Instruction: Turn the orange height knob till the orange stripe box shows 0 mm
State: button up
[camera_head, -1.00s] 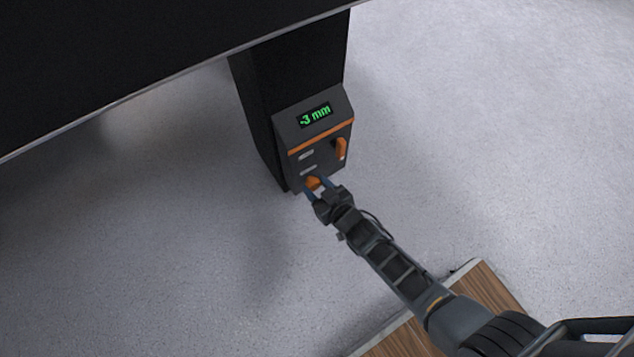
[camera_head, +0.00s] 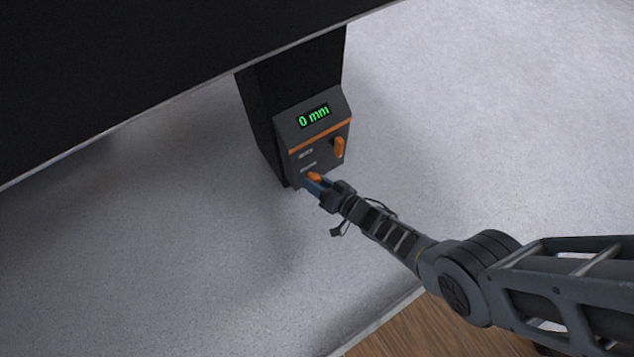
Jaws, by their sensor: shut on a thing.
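The orange stripe box (camera_head: 297,138) is a dark box on the front of a black pillar, with an orange stripe across it. Its green display (camera_head: 314,117) reads 0 mm. An orange knob (camera_head: 315,177) sits low on the box's front face. A second orange part, like a lever or handle (camera_head: 339,147), stands out at the right of the face, clear of my gripper. Two small pale labels on the face are too small to read.
A large black slab (camera_head: 150,80) with a pale edge hangs over the upper left, above the pillar (camera_head: 300,75). The grey floor around the box is clear. A wood-topped surface (camera_head: 400,330) lies at the bottom right, under my arm.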

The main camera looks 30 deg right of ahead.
jog(key=shift+a, duration=0.1)
dwell(0.4)
jog(key=o, duration=1)
jog(key=shift+o, duration=0.2)
jog(key=p+v, duration=0.4)
jog(key=v, duration=0.4)
jog(key=shift+w, duration=0.1)
dwell(0.6)
